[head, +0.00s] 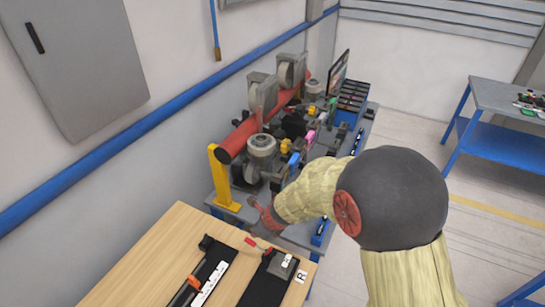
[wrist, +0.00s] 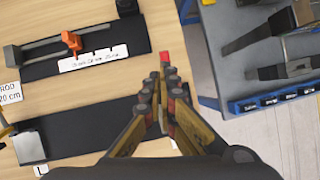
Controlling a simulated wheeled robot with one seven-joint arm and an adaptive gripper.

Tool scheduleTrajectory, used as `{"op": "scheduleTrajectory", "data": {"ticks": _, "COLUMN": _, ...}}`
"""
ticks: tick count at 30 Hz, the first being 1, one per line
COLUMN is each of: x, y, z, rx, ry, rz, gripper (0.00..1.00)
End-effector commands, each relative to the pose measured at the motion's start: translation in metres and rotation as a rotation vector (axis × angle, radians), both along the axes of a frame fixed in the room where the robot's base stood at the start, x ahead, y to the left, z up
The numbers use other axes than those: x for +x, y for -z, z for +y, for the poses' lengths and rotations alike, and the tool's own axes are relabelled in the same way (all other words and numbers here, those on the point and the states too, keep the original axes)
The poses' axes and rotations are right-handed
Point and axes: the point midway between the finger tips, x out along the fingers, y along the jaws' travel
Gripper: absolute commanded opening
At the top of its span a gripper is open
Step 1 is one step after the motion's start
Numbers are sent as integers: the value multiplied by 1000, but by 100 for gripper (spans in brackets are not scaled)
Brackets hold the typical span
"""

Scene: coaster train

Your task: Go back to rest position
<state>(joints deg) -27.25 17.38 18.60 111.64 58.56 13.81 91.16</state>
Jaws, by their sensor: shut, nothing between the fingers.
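My gripper (wrist: 163,88) is shut and holds nothing. In the wrist view its fingers meet above the right edge of the wooden table (wrist: 188,100). A small red piece (wrist: 165,57) shows just past the fingertips; I cannot tell what it belongs to. In the head view my arm reaches in from the lower right, over the gap between the wooden table and the grey machine bench.
The wooden table (head: 150,262) carries black mats (wrist: 80,130) with measuring fixtures and an orange clamp (wrist: 72,41). The machine bench (head: 298,234) holds a red tube (head: 240,138), motors and bins. Another blue-legged table (head: 495,98) stands at right. Floor (head: 485,240) is clear between them.

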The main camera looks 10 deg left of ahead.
Motion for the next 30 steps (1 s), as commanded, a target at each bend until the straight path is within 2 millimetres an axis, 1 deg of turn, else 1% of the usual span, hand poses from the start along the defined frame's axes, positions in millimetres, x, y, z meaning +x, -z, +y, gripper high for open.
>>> {"op": "scheduleTrajectory", "data": {"ticks": 5, "x": 0, "y": 0, "z": 0, "rx": -10, "ry": -33, "rz": -13, "gripper": 0}}
{"op": "scheduleTrajectory", "data": {"ticks": 8, "x": -6, "y": 1, "z": 3, "rx": -31, "ry": -145, "rz": -34, "gripper": 0}}
{"op": "scheduleTrajectory", "data": {"ticks": 11, "x": -27, "y": 8, "z": 3, "rx": -78, "ry": -370, "rz": -58, "gripper": 0}}
{"op": "scheduleTrajectory", "data": {"ticks": 13, "x": -51, "y": 14, "z": -2, "rx": -113, "ry": -564, "rz": -67, "gripper": 0}}
{"op": "scheduleTrajectory", "data": {"ticks": 14, "x": -60, "y": 14, "z": -4, "rx": -126, "ry": -648, "rz": -78, "gripper": 0}}
{"op": "scheduleTrajectory", "data": {"ticks": 15, "x": -73, "y": 10, "z": -8, "rx": -141, "ry": -760, "rz": -94, "gripper": 0}}
{"op": "scheduleTrajectory", "data": {"ticks": 17, "x": -89, "y": 1, "z": -16, "rx": -162, "ry": -929, "rz": -130, "gripper": 0}}
{"op": "scheduleTrajectory", "data": {"ticks": 20, "x": -113, "y": -16, "z": -39, "rx": -201, "ry": -1209, "rz": -205, "gripper": 0}}
{"op": "scheduleTrajectory", "data": {"ticks": 21, "x": -121, "y": -23, "z": -51, "rx": -221, "ry": -1316, "rz": -238, "gripper": 0}}
{"op": "scheduleTrajectory", "data": {"ticks": 23, "x": -133, "y": -33, "z": -70, "rx": -249, "ry": -1455, "rz": -282, "gripper": 0}}
{"op": "scheduleTrajectory", "data": {"ticks": 24, "x": -139, "y": -40, "z": -82, "rx": -268, "ry": -1537, "rz": -310, "gripper": 0}}
{"op": "scheduleTrajectory", "data": {"ticks": 26, "x": -149, "y": -48, "z": -102, "rx": -302, "ry": -1649, "rz": -346, "gripper": 0}}
{"op": "scheduleTrajectory", "data": {"ticks": 30, "x": -168, "y": -65, "z": -147, "rx": -392, "ry": -1858, "rz": -416, "gripper": 0}}
